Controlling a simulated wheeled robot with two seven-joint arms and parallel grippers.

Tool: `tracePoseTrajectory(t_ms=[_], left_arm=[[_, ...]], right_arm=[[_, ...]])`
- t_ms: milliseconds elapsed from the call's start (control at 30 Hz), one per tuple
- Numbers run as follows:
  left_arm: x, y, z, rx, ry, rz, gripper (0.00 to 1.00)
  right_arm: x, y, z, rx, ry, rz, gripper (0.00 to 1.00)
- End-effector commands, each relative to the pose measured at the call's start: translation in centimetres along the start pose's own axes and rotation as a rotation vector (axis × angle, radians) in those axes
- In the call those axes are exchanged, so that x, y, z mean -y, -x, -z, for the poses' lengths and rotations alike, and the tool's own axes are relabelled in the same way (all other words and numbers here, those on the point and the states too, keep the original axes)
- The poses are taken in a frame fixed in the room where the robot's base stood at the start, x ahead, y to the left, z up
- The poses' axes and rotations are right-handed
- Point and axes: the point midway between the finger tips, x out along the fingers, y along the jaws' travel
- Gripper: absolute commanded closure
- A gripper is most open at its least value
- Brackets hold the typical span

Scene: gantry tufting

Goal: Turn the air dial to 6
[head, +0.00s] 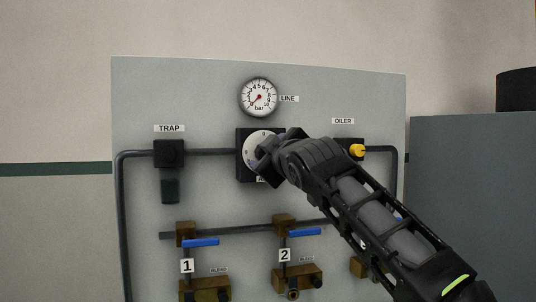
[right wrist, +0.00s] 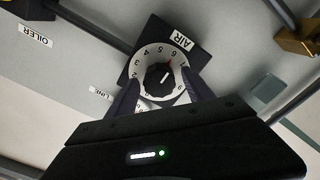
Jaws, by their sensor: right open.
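The air dial (head: 254,140) is a white numbered disc on a dark square block (head: 243,170) at the upper middle of the panel, partly hidden by my right gripper (head: 270,154). In the right wrist view the air dial (right wrist: 140,63) has a dark centre knob (right wrist: 158,80) with a pale pointer line slanting up and right, and a small red mark near the 5 and 6. The AIR label (right wrist: 181,41) is beside it. My right gripper (right wrist: 161,98) is open, one finger on each side of the dial's near part; I cannot tell whether they touch it. My left gripper is not in view.
A round LINE gauge (head: 258,97) is above the dial. The TRAP unit (head: 169,154) is to the left and the yellow OILER knob (head: 357,151) to the right. Blue-handled valves (head: 201,242) and (head: 305,232) are below. A grey cabinet (head: 470,190) stands at the right.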

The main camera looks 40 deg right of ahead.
Motion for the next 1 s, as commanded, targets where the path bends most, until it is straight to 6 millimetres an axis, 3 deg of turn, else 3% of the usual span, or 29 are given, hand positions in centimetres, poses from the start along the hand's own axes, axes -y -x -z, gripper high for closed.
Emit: tracePoseTrajectory(t_ms=[267,700,1000], left_arm=[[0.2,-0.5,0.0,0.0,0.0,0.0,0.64],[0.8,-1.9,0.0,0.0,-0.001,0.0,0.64],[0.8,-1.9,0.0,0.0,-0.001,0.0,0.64]], right_arm=[[0.0,1.3,0.0,-0.002,-0.001,-0.002,0.4],[0.0,7.5,-0.1,-0.001,0.0,-0.001,0.4],[0.0,7.8,0.0,0.0,0.0,0.0,0.4]])
